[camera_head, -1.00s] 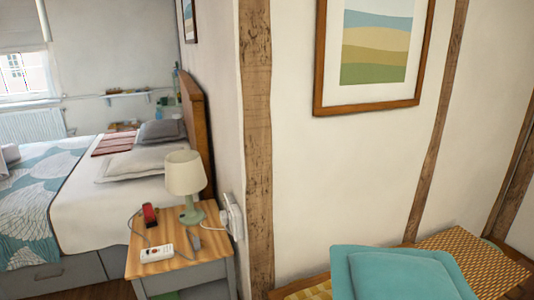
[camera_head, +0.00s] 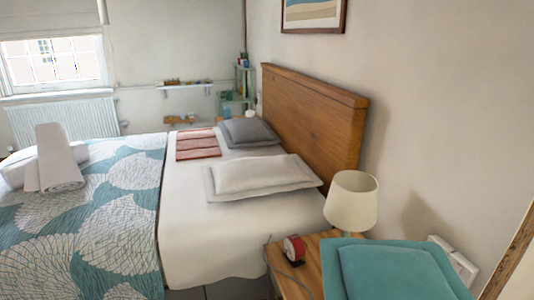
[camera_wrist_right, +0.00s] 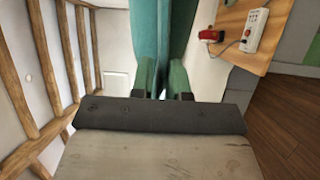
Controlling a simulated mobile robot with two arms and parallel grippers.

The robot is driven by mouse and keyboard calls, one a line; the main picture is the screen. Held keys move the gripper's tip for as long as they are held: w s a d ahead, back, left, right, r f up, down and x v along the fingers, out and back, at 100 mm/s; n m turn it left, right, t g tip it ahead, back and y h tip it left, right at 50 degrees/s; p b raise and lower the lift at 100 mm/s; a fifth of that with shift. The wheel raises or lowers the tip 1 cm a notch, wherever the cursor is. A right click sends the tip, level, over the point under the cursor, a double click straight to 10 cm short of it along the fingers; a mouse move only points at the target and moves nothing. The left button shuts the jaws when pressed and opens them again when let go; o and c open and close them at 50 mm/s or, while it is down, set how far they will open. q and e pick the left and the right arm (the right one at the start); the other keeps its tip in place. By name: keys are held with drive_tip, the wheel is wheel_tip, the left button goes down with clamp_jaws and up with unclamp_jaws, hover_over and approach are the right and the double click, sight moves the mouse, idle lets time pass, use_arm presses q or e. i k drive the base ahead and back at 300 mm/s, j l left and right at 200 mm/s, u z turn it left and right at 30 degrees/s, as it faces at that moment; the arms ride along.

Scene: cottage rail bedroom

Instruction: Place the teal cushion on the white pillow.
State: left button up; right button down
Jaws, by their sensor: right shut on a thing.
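The teal cushion (camera_head: 385,275) is at the lower right of the head view, in front of the nightstand and lamp. In the right wrist view the teal cushion (camera_wrist_right: 146,28) stands edge-on beyond the jaws. My right gripper (camera_wrist_right: 163,88) is shut on it; the cushion hides this gripper in the head view. The white pillow (camera_head: 262,174) lies on the near side of the bed by the headboard, left of and beyond the cushion, clear of it. My left gripper is not in view.
A nightstand (camera_head: 278,262) with a lamp (camera_head: 352,203) and a red object (camera_head: 294,249) stands between the cushion and the bed. A wooden headboard (camera_head: 312,120) rises behind the pillows. A grey pillow (camera_head: 248,132) and folded pink cloth (camera_head: 197,145) lie farther back. Rolled towels (camera_head: 58,165) lie at left.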

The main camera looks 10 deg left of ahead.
sight(265, 172)
drive_tip(key=i+j+u, duration=0.15)
drive_tip(key=i+j, duration=1.4)
drive_tip(key=i, duration=0.75)
